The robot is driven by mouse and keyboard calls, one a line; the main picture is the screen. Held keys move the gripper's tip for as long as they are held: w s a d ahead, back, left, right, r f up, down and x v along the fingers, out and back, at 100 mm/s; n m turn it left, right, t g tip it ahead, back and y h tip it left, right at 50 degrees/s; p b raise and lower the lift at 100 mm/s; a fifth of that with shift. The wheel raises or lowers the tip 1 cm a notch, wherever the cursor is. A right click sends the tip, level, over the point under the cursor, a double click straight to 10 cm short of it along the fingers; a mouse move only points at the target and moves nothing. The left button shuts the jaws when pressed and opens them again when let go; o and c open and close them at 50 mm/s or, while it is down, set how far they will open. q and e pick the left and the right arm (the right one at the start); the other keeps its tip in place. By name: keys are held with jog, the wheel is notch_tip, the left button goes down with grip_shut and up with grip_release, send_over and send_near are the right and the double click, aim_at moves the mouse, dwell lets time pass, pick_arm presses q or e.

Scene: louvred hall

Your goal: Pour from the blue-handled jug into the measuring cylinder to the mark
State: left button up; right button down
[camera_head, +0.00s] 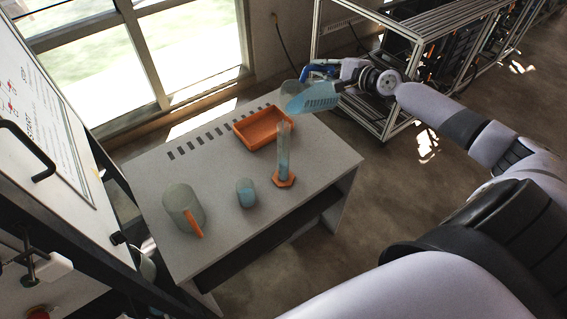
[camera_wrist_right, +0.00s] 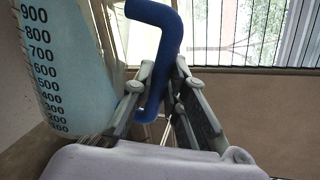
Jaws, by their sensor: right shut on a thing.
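The blue-handled jug (camera_head: 312,98) is clear, holds blue liquid and is tilted in the air, its lower left end just above the mouth of the measuring cylinder (camera_head: 283,145). The cylinder stands upright on an orange base (camera_head: 284,179); its lower part looks bluish, but the level and mark are too small to read. My right gripper (camera_head: 335,72) is shut on the jug's blue handle (camera_wrist_right: 158,50). The jug's scale (camera_wrist_right: 45,70) shows in the wrist view. I cannot make out a stream between jug and cylinder. My left gripper is not in view.
On the grey table (camera_head: 225,155) stand an orange tray (camera_head: 240,136), a small beaker (camera_head: 246,192) with blue liquid and an orange-handled jug (camera_head: 183,205). Slots (camera_head: 210,135) run along the back edge. A metal frame rack (camera_head: 400,40) stands behind, and a whiteboard (camera_head: 45,110) is at left.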

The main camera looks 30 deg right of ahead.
aim_at(327, 81)
jog(key=shift+r, duration=0.1)
dwell(0.3)
jog(key=shift+r+p, duration=0.15)
jog(key=shift+p, duration=0.3)
jog(key=shift+f+b, duration=0.3)
jog(key=f+b, duration=0.1)
jog(key=b, duration=0.1)
jog(key=d+f+m+b, duration=0.1)
jog(key=b, duration=0.2)
jog(key=d+f+m+b, duration=0.1)
jog(key=f+b, duration=0.1)
jog(key=b, duration=0.1)
jog(key=shift+w+d+y, duration=0.15)
jog(key=shift+d+y, duration=0.05)
jog(key=shift+y, duration=0.2)
jog(key=shift+d+b, duration=0.2)
jog(key=shift+b, duration=0.3)
jog(key=shift+r+m, duration=0.1)
jog(key=shift+m, duration=0.2)
jog(key=d+r+m, duration=0.1)
jog(key=d+r+m+y, duration=0.1)
jog(key=d, duration=0.1)
jog(key=d+r+m+t+y, duration=0.1)
jog(key=d+m, duration=0.1)
jog(key=shift+w, duration=0.15)
